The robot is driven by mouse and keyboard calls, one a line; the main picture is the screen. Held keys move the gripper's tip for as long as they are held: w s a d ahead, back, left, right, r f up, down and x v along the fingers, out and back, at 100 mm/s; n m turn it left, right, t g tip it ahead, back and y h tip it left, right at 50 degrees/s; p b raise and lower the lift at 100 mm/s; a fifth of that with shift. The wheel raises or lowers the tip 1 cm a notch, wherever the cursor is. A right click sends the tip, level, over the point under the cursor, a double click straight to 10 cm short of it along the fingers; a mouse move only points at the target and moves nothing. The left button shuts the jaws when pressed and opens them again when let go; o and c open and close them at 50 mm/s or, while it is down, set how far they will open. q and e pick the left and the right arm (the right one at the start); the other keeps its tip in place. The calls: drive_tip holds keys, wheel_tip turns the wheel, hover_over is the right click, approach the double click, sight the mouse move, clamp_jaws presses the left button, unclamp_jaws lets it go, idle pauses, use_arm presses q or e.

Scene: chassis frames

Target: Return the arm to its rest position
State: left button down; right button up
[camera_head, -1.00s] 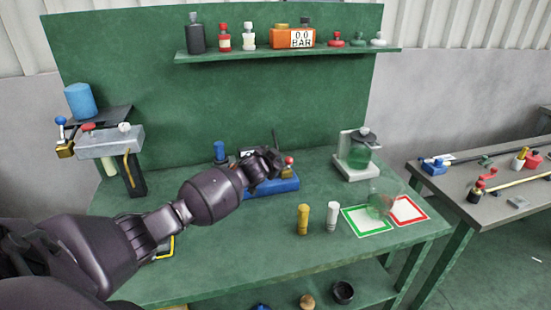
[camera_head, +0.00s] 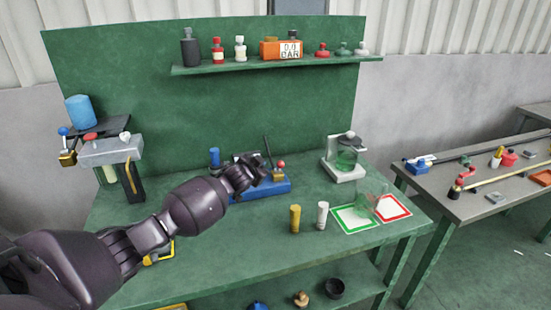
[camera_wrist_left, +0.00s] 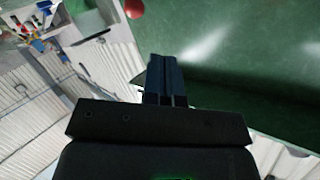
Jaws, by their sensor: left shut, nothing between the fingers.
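My left arm comes in from the left in the head view and reaches over the green workbench (camera_head: 250,260). My left gripper (camera_head: 258,172) is at the arm's end, in front of a blue device (camera_head: 275,188) with a red-knobbed lever. The arm hides part of that device. In the left wrist view the left gripper's fingers (camera_wrist_left: 165,75) are together with nothing between them, and green surface shows beyond. My right gripper is in neither view.
A yellow cylinder (camera_head: 295,218) and a white cylinder (camera_head: 322,215) stand right of the arm. Green-framed (camera_head: 340,226) and red-framed (camera_head: 404,207) mats lie beyond them, near a clear glass vessel (camera_head: 370,192). A grey clamp unit (camera_head: 110,151) stands at left. A shelf (camera_head: 270,66) holds bottles.

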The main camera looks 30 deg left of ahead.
use_arm(q)
drive_tip(key=d+r+m+t+h, duration=0.1)
drive_tip(key=d+r+m+h, duration=0.15)
drive_tip(key=d, duration=0.35)
drive_tip(key=s+d+f+h, duration=0.2)
drive_tip(key=s+d+f, duration=0.3)
drive_tip(key=s+d, duration=0.25)
drive_tip(key=s+d+f+n+g+b, duration=0.1)
drive_tip(key=s+f, duration=0.5)
drive_tip(key=s, duration=0.4)
drive_tip(key=s+d+f+n+g+y+b, duration=0.1)
drive_tip(key=s+d+f+n, duration=0.1)
drive_tip(key=s+f, duration=0.4)
drive_tip(key=s+d+f+n+g+y+b, duration=0.1)
drive_tip(key=s+f, duration=0.5)
drive_tip(key=s, duration=1)
drive_tip(key=shift+d+f+n+g, duration=0.2)
drive_tip(key=shift+d+n+g, duration=0.15)
drive_tip(key=shift+n, duration=0.2)
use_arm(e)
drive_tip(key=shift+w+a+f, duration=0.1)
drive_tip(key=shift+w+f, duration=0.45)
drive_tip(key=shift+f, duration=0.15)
